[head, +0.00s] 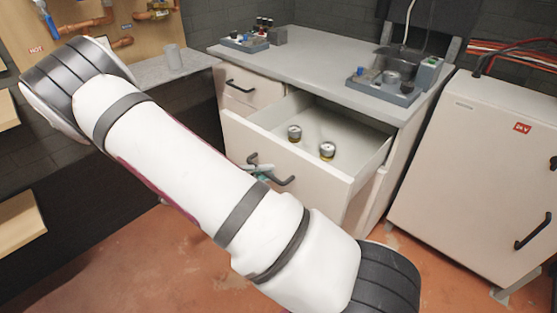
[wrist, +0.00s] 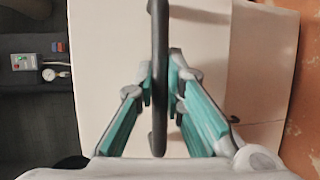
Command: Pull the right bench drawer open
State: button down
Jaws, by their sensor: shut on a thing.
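The right bench drawer (head: 325,188) stands pulled out from the grey-topped bench, its white front toward me. Its black bar handle (head: 284,181) is on the front; in the wrist view the handle (wrist: 158,28) runs upright through the middle. My gripper (wrist: 161,82) has its teal-and-grey fingers on both sides of the handle, shut on it. In the head view my gripper (head: 259,171) shows only in part at the handle, behind my white arm.
Two small round metal-topped items (head: 294,132) (head: 327,150) sit inside the open drawer. A closed drawer (head: 252,88) is to its left. A white cabinet (head: 470,170) stands close on the right. Trays with parts (head: 385,87) sit on the benchtop (head: 320,65).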

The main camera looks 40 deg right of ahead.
jog(key=shift+s+a, duration=0.1)
jog(key=shift+a, duration=1.2)
jog(key=c, duration=1.7)
grip_release()
jog(key=shift+o, duration=0.2)
jog(key=v, duration=1.2)
